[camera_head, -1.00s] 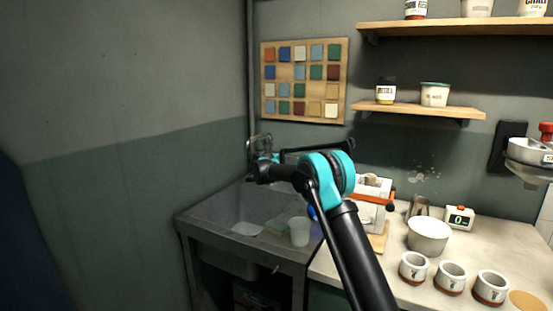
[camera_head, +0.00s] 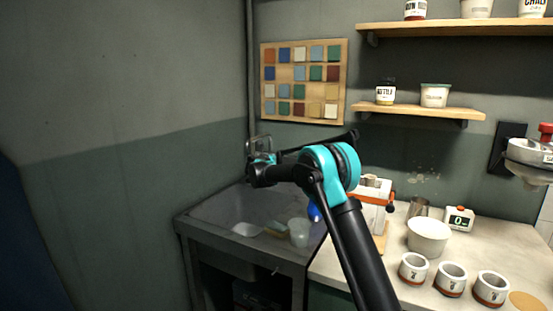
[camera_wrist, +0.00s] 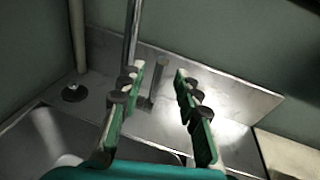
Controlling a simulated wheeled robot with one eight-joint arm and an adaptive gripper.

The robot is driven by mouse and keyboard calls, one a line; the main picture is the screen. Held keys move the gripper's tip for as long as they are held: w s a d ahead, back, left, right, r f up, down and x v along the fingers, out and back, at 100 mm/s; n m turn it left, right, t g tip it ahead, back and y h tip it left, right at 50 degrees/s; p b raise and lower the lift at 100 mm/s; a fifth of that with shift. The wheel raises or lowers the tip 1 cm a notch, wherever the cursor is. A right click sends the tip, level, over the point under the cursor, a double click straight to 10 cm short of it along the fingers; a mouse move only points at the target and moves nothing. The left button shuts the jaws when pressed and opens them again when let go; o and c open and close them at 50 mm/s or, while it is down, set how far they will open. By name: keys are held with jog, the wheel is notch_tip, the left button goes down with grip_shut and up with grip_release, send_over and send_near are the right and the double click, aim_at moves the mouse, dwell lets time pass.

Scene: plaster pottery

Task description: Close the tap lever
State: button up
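In the wrist view, a slim upright metal tap pipe (camera_wrist: 132,35) rises behind the left finger. A short dark upright piece, which looks like the tap lever (camera_wrist: 158,82), stands just right of the pipe against the metal back panel. My gripper (camera_wrist: 157,75) is open, with its green-lined fingers on either side of this piece in the picture. I see no contact, and the depth gap is hard to judge. In the head view, my gripper (camera_head: 260,160) is over the back of the sink (camera_head: 205,210). My arm hides most of the tap there.
The sink holds a white cup (camera_head: 299,232) and other small items. The counter (camera_head: 390,273) at right carries a white bowl (camera_head: 428,236), several small pots and a timer (camera_head: 459,218). A colour sample board (camera_head: 303,80) hangs on the wall above my arm.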

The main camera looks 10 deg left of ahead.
jog(key=v, duration=0.7)
jog(key=shift+s, duration=0.35)
